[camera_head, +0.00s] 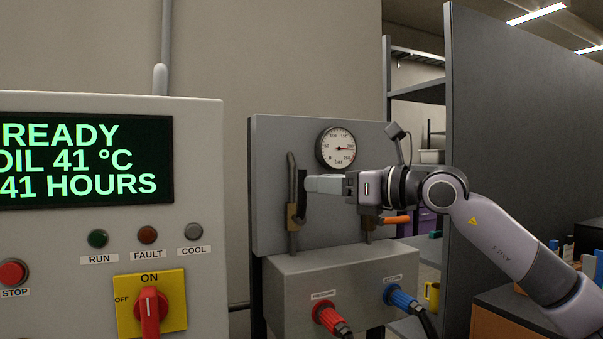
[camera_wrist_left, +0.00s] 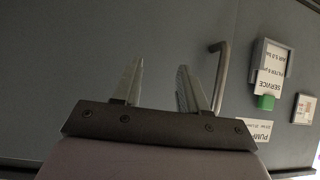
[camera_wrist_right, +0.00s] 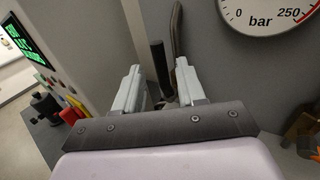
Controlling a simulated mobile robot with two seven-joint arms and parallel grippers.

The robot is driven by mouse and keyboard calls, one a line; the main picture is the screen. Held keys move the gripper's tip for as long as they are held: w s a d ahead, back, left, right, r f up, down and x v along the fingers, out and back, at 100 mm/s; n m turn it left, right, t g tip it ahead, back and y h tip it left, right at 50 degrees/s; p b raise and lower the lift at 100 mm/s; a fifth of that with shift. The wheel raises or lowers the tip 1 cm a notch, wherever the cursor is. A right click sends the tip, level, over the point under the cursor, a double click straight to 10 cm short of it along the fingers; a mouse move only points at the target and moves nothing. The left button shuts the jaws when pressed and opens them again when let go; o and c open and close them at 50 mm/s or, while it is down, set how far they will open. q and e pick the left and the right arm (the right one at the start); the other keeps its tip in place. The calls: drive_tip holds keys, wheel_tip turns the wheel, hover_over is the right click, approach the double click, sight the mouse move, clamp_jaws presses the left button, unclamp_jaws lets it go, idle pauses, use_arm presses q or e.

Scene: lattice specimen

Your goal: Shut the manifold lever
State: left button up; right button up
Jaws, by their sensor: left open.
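On the grey manifold panel (camera_head: 270,150), a black upright lever handle (camera_head: 302,180) stands beside a bent pipe with a brass valve body (camera_head: 292,217). A second, orange handle (camera_head: 396,220) points sideways to the right, below my right gripper (camera_head: 310,184). In the right wrist view the black handle (camera_wrist_right: 157,65) stands upright between and beyond the two spread fingers of my right gripper (camera_wrist_right: 158,82); contact cannot be told. My left gripper (camera_wrist_left: 158,80) is open and empty, facing a dark panel; it is outside the head view.
A round bar gauge (camera_head: 336,147) is above my right gripper. A grey block (camera_head: 340,272) with red and blue hose couplings juts out below. A control cabinet (camera_head: 210,150) stands left. In the left wrist view, a bar handle (camera_wrist_left: 220,70) is on the dark panel (camera_wrist_left: 90,45).

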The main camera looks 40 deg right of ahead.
sight(302, 199)
drive_tip(key=p+x, duration=0.3)
drive_tip(key=x, duration=0.1)
drive_tip(key=shift+w+r, duration=0.15)
drive_tip(key=shift+w+a+p, duration=0.15)
drive_tip(key=shift+w+p, duration=0.2)
drive_tip(key=shift+w, duration=0.05)
drive_tip(key=shift+f, duration=0.2)
clamp_jaws()
